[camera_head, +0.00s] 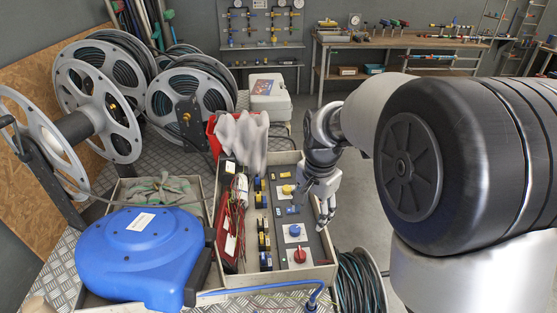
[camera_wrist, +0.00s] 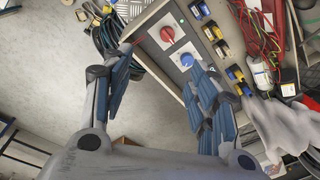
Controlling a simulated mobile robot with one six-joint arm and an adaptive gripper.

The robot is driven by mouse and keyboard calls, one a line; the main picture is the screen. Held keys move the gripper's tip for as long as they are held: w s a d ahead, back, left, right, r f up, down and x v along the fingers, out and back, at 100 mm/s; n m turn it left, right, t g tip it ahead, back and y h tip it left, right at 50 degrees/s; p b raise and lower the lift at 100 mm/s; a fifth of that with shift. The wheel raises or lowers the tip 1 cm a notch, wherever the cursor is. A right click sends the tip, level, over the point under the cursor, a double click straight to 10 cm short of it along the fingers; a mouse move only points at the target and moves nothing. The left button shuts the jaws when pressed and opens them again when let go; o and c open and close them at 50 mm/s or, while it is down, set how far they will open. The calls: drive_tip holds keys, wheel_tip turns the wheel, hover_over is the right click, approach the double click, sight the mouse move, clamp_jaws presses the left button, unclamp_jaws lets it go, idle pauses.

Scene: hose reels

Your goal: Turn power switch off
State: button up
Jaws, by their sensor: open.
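A panel box (camera_head: 324,272) holds rotary switches on white plates: a red knob (camera_head: 300,256) nearest, a blue knob (camera_head: 294,230) behind it and a yellow knob (camera_head: 287,189) farther back. I cannot tell which is the power switch. The red knob (camera_wrist: 167,34) and blue knob (camera_wrist: 187,60) also show in the wrist view. My gripper (camera_head: 327,218) hangs at the box's right side, fingers pointing down. In the wrist view my gripper (camera_wrist: 160,65) is open and empty. The blue knob is close by the right finger; the red knob lies beyond the fingertips, apart from them.
A blue hose reel (camera_head: 140,245) and metal reels (camera_head: 98,115) stand at left. Red cables (camera_head: 232,215) and a grey glove (camera_head: 240,138) are in or above the box's left side. A coiled hose (camera_head: 358,280) lies right of it. Floor is clear behind my arm.

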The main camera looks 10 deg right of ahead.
sight(300, 252)
drive_tip(key=w+f+m+g+p, duration=0.15)
drive_tip(key=w+f+m, duration=0.45)
drive_tip(key=f, duration=0.6)
drive_tip(key=shift+n, duration=0.7)
drive_tip(key=f+b, duration=0.1)
drive_tip(key=f, duration=0.4)
drive_tip(key=f+b, duration=0.2)
drive_tip(key=f, duration=0.4)
drive_tip(key=w+f+b, duration=0.1)
drive_tip(key=f, duration=0.5)
drive_tip(key=shift+w+a+f, duration=0.1)
drive_tip(key=shift+f, duration=0.1)
drive_tip(key=c, duration=0.9)
